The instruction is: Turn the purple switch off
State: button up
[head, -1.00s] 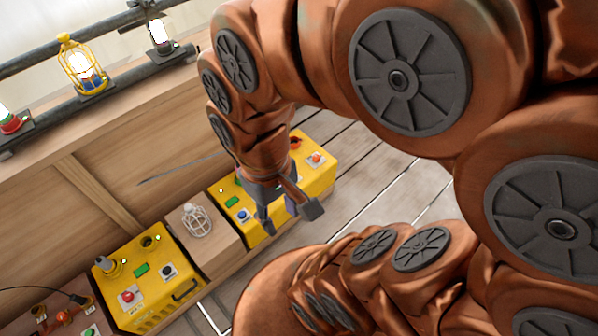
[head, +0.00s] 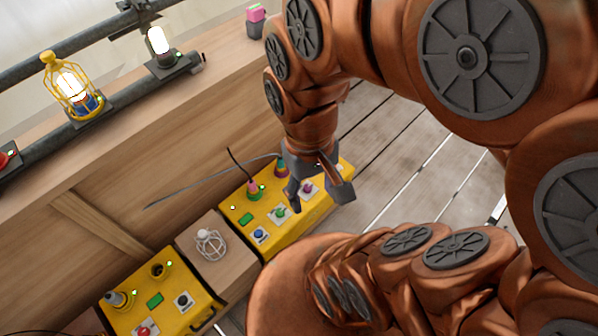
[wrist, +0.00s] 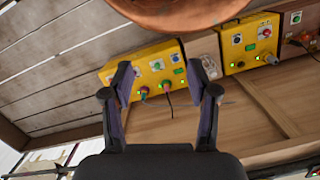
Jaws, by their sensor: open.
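A purple switch (head: 307,188) sits on a white plate on the far yellow box (head: 268,232), beside a green switch (head: 280,212) and a blue switch (head: 260,234). In the wrist view this box (wrist: 150,56) lies beyond my fingers. The purple switch (wrist: 137,73) there is small and close to the left finger. My gripper (head: 318,196) is open and empty, with its fingers spread above the box. It also shows in the wrist view (wrist: 160,74). The gripper partly covers the far end of the box in the head view. I cannot tell whether the switch is on.
A nearer yellow box (head: 165,290) has its own switches. A wooden block with a white caged lamp (head: 210,243) stands between the boxes. Cables rise from the far box. Lit lamps (head: 70,88) line a dark pipe above. Open plank floor (head: 400,160) lies to the right.

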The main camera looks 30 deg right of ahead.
jog(key=w+d+f+m+b, duration=0.4)
jog(key=w+f+m+b, duration=0.4)
jog(key=w+f+b, duration=0.45)
jog(key=m+t+b, duration=0.2)
jog(key=m+b, duration=1.7)
jog(key=b, duration=0.4)
send_over(308, 188)
jog(key=f, duration=4.4)
jog(key=shift+a, duration=0.25)
jog(key=shift+d+f, duration=0.1)
jog(key=shift+f, duration=0.3)
notch_tip(308, 188, down, 7)
jog(key=b, duration=0.2)
jog(key=shift+w+d+b, duration=0.1)
jog(key=shift+b, duration=0.3)
jog(key=shift+c, duration=0.2)
jog(key=c, duration=1.1)
